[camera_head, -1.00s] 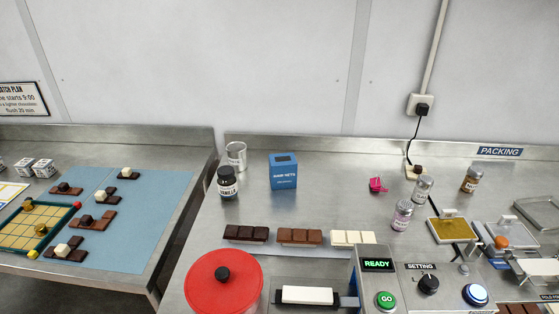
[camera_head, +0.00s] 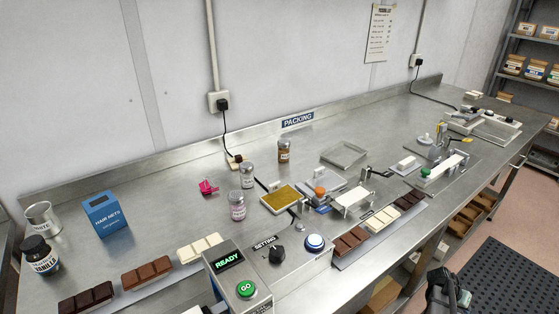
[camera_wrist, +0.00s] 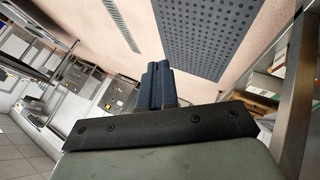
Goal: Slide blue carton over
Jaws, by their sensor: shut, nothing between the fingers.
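The blue carton (camera_head: 106,214), printed HAIR NETS, stands upright on the steel bench at the left in the head view. A dark vanilla jar (camera_head: 40,255) stands to its left, and chocolate bars lie in front of it. My gripper (camera_head: 447,283) shows at the bottom right of the head view, beyond the bench's front edge and far from the carton. In the wrist view my gripper's dark fingers (camera_wrist: 158,84) are together with nothing between them. The carton is not in the wrist view.
A pink item (camera_head: 208,187) and several jars stand right of the carton, with bare steel between. A control box (camera_head: 262,265) stands at the front. A dark floor mat (camera_head: 515,275) lies at the right.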

